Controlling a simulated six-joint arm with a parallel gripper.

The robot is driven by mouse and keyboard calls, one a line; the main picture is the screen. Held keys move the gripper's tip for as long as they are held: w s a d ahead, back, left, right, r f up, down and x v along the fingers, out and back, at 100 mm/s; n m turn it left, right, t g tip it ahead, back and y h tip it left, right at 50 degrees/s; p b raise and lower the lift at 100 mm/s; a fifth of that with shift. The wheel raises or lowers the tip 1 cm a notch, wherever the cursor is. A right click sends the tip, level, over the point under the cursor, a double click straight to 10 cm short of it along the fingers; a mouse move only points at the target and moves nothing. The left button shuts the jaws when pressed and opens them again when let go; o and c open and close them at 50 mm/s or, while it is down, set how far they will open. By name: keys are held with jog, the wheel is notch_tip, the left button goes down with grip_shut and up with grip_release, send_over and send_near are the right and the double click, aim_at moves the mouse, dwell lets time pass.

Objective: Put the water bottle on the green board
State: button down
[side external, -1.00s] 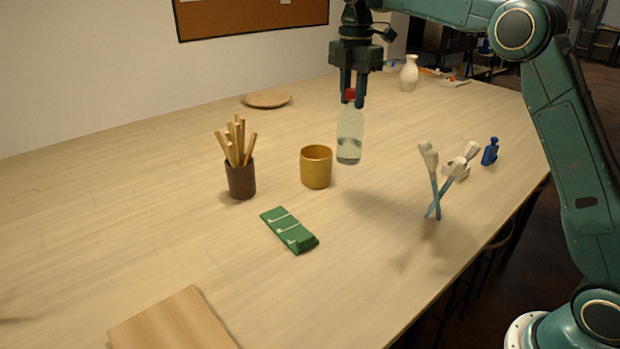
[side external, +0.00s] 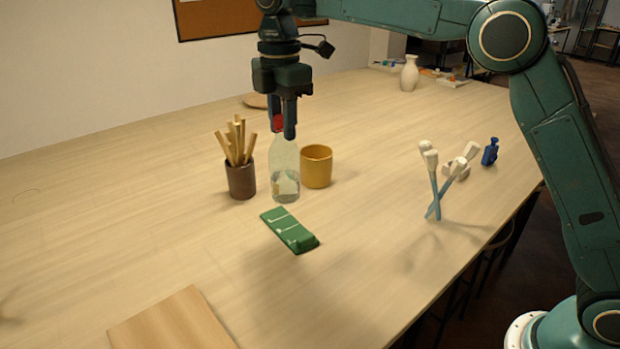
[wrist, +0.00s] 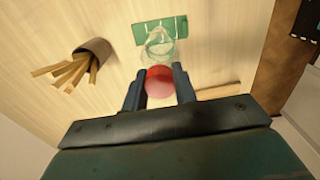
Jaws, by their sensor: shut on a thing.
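The clear water bottle (side external: 285,165) hangs upright from my gripper (side external: 284,128), which is shut on its red cap. In the side view its base shows just behind the far end of the green board (side external: 292,232); the exact height above the table is hard to tell. The board lies flat on the table with pale markings. In the wrist view, the red cap (wrist: 159,82) sits between the fingers of my gripper (wrist: 159,90), and the bottle (wrist: 160,45) overlaps the lower edge of the green board (wrist: 143,31).
A brown cup of wooden sticks (side external: 241,180) stands left of the bottle, and a yellow cup (side external: 316,168) stands close on its right. A wooden board (side external: 175,325) lies at the front. White-headed blue tools (side external: 436,190) and a blue bottle (side external: 490,152) stand at right.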

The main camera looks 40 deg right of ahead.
aim_at(284, 142)
jog(key=shift+f, duration=4)
jog(key=c, duration=1.1)
grip_release()
jog(key=shift+r, duration=6.15)
